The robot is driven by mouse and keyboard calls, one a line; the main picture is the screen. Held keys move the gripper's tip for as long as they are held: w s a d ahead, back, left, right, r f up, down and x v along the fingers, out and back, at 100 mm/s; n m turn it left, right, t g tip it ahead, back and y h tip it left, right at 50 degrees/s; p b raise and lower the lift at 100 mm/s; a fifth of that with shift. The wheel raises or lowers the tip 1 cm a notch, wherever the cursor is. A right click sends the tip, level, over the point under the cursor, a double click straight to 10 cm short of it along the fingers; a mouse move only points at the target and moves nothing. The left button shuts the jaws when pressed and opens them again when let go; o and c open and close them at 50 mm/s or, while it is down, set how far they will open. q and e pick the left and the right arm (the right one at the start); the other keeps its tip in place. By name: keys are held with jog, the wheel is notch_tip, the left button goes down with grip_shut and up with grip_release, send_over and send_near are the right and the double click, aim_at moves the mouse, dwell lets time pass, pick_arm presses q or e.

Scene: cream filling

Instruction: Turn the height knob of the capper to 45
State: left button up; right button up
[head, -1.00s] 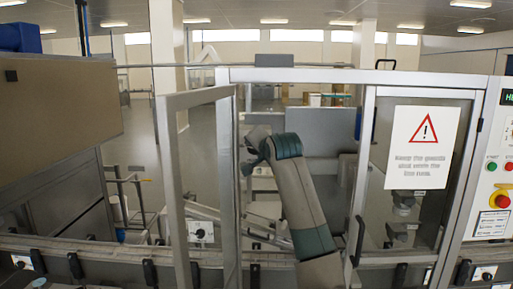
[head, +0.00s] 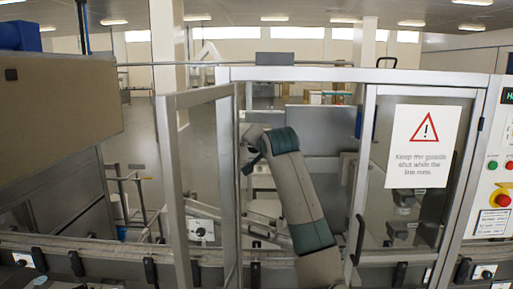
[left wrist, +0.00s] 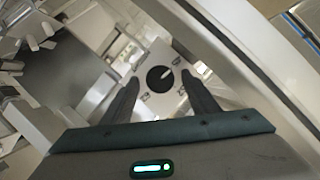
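In the left wrist view a round black knob (left wrist: 160,79) with a white pointer sits on a pale plate (left wrist: 147,105) with small dark markings. The pointer aims to the upper right; the scale numbers are too small to read. My left gripper (left wrist: 160,77) is open, with one dark finger on each side of the knob in the picture. The knob looks clear of both fingers; I cannot tell the depth between them. My right gripper is not in view.
An open guard door frame (head: 172,190) stands left of the arm. A closed guard panel with a warning sign (head: 423,147) is at right, beside a control panel (head: 500,170) with buttons. A conveyor rail (head: 100,250) runs along the front. Metal frame bars run close to the left gripper.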

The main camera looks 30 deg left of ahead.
pick_arm(q)
jog(key=b+v, duration=0.8)
jog(key=v, duration=0.9)
jog(key=shift+s+d, duration=0.15)
